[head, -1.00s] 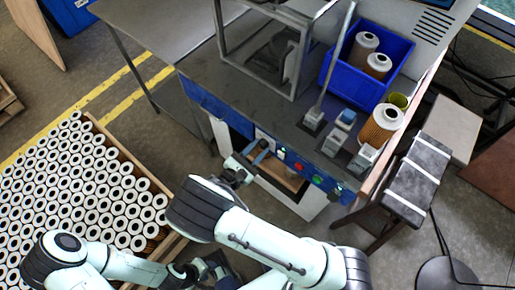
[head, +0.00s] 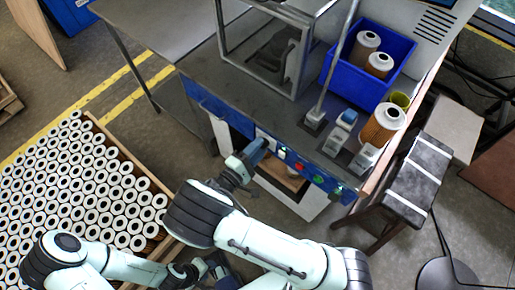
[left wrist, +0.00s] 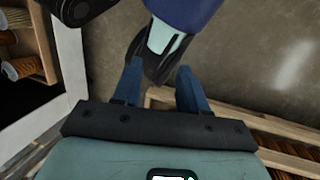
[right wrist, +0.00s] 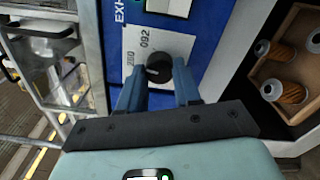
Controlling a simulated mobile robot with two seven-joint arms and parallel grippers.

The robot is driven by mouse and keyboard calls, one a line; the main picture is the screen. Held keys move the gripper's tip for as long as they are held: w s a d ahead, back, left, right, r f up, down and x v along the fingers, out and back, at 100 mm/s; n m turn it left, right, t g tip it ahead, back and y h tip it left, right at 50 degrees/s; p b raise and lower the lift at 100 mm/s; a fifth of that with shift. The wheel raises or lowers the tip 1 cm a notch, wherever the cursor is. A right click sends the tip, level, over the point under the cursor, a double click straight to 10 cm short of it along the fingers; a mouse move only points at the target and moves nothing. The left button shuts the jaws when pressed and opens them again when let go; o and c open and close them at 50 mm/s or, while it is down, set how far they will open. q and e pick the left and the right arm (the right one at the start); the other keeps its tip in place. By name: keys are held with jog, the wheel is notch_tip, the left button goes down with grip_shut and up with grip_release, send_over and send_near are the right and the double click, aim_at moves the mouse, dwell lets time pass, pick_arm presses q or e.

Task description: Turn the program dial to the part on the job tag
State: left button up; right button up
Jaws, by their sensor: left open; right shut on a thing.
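The black program dial (right wrist: 158,68) sits on a white plate (right wrist: 140,45) on the blue machine panel in the right wrist view. The numbers 280 and 092 show on the plate. My right gripper (right wrist: 158,90) has its blue fingers on both sides of the dial and is shut on it. In the head view my right gripper (head: 262,147) is at the left part of the panel and hides the dial. My left gripper (left wrist: 157,78) is open and empty, low over the floor. It also shows at the bottom of the head view (head: 212,268). I cannot make out a job tag.
The blue panel (head: 215,107) carries red and green buttons right of my right gripper. A blue bin (head: 340,82) with filter cartridges stands on the machine top. A crate of many white-ended cartridges (head: 152,176) is at left. A stool (head: 418,180) stands at right.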

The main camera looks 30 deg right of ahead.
pick_arm(q)
jog(key=shift+w+a+f+t+b, duration=0.2)
jog(key=shift+w+f+b, duration=0.35)
jog(key=shift+f+b, duration=0.1)
jog(key=shift+w+a+f+t+b, duration=0.2)
jog(key=shift+w+f+b, duration=0.3)
jog(key=shift+w+f, duration=0.1)
pick_arm(e)
jog(key=shift+m, duration=5)
jog(key=o, duration=1)
jog(key=shift+r, duration=0.1)
jog(key=shift+o, duration=0.2)
pick_arm(q)
jog(key=shift+s+d+r+p, duration=0.2)
jog(key=shift+s+r+p, duration=0.15)
jog(key=shift+s, duration=0.15)
pick_arm(e)
jog(key=v, duration=1.3)
jog(key=shift+a, duration=0.25)
jog(key=shift+s, duration=0.15)
